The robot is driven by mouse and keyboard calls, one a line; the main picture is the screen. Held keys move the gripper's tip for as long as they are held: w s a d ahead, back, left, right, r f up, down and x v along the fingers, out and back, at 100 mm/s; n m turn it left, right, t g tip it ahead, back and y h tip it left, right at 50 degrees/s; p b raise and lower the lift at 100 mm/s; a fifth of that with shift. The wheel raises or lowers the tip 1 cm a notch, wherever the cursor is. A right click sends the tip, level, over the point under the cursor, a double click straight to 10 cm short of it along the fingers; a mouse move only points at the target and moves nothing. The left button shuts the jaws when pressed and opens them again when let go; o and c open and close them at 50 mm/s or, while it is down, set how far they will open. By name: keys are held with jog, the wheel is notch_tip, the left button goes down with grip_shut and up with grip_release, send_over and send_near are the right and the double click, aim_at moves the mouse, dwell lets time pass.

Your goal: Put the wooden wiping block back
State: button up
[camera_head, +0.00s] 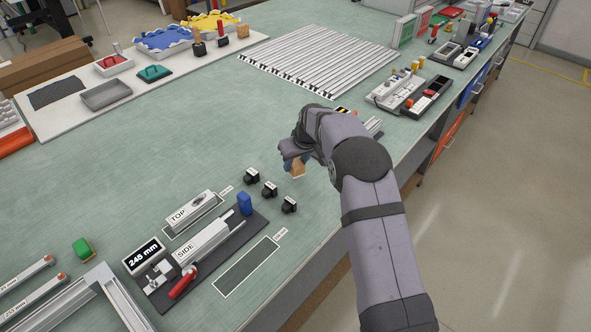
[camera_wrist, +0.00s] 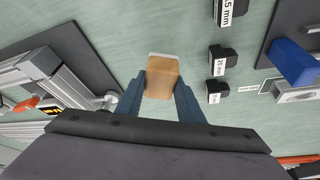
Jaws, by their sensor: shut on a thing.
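The wooden wiping block (camera_wrist: 162,77) is tan with a pale strip along its far edge. It sits between the two blue fingers of my gripper (camera_wrist: 160,92), which is shut on it. In the head view my gripper (camera_head: 295,161) is over the green bench, right of the middle, and the block (camera_head: 298,171) shows below the fingers. I cannot tell whether the block touches the bench top.
Several small black labelled blocks (camera_head: 269,189) stand just left of my gripper. Left of them is a dark fixture with a silver profile (camera_head: 204,245) and a blue block (camera_head: 244,204). A slatted panel (camera_head: 318,65) lies behind. Open green bench (camera_head: 190,125) lies to the left.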

aim_at(296, 172)
jog(key=shift+f+p, duration=0.65)
jog(key=shift+f, duration=1.35)
jog(key=shift+f, duration=0.1)
jog(key=shift+f, duration=0.15)
jog(key=o, duration=1)
jog(key=shift+c, duration=0.2)
